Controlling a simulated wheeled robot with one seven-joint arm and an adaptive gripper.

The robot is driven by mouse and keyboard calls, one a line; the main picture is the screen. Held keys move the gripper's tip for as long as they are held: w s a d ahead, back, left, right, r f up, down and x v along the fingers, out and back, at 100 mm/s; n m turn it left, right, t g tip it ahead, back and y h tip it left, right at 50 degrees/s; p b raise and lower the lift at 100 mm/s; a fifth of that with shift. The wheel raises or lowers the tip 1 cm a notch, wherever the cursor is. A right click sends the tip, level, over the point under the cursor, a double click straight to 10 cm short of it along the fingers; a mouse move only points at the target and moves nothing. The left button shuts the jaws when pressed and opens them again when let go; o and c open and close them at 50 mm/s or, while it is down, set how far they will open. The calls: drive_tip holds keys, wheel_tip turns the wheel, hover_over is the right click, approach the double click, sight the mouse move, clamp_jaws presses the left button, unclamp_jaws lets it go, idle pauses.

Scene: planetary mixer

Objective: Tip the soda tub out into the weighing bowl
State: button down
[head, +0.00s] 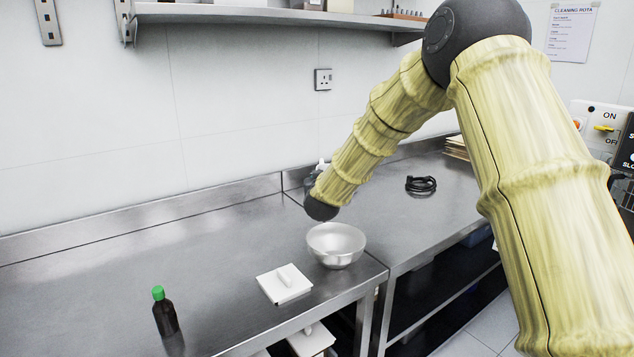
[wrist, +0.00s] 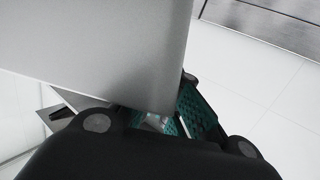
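The weighing bowl (head: 335,246), a shiny metal bowl, stands upright on the steel bench near its right front corner. Its visible inside looks empty. My gripper (wrist: 163,116) has its teal pads on both sides of a large pale grey, smooth-walled thing, which I take for the soda tub (wrist: 95,50). The tub fills the upper left of the wrist view; its mouth and contents are not visible. In the head view my gripper (head: 311,186) is mostly hidden behind my wrist, beyond the bowl. A small white bit shows above it.
A white square lid with a handle (head: 284,284) lies in front of the bowl. A dark bottle with a green cap (head: 166,313) stands at front left. A coiled black cable (head: 421,185) lies on the right bench. A wall shelf (head: 270,19) hangs above. The left bench is mostly clear.

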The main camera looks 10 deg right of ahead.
drive_tip(key=shift+f+b, duration=0.15)
drive_tip(key=shift+b, duration=0.45)
drive_tip(key=shift+s+t+b, duration=0.1)
drive_tip(key=shift+t+b, duration=0.4)
drive_tip(key=shift+b, duration=0.45)
drive_tip(key=t+b, duration=0.1)
drive_tip(key=b, duration=0.3)
drive_tip(key=shift+s+t+h+b, duration=0.15)
drive_tip(key=shift+t+h+b, duration=0.15)
drive_tip(key=shift+h+b, duration=0.1)
drive_tip(key=shift+r, duration=0.35)
drive_tip(key=shift+s+f+t+b, duration=0.1)
drive_tip(key=shift+f+t+b, duration=0.2)
drive_tip(key=shift+b, duration=0.35)
drive_tip(key=shift+s+t+b, duration=0.1)
drive_tip(key=shift+t+b, duration=0.2)
drive_tip(key=shift+b, duration=0.7)
drive_tip(key=b, duration=0.2)
drive_tip(key=t+b, duration=0.1)
drive_tip(key=b, duration=0.1)
drive_tip(key=shift+s+a+t+h, duration=0.1)
drive_tip(key=shift+s+t+h, duration=0.2)
drive_tip(key=shift+r+b, duration=0.2)
drive_tip(key=shift+b, duration=0.25)
drive_tip(key=shift+s+f+t+b, duration=0.15)
drive_tip(key=shift+f+t+b, duration=0.15)
drive_tip(key=shift+b, duration=0.35)
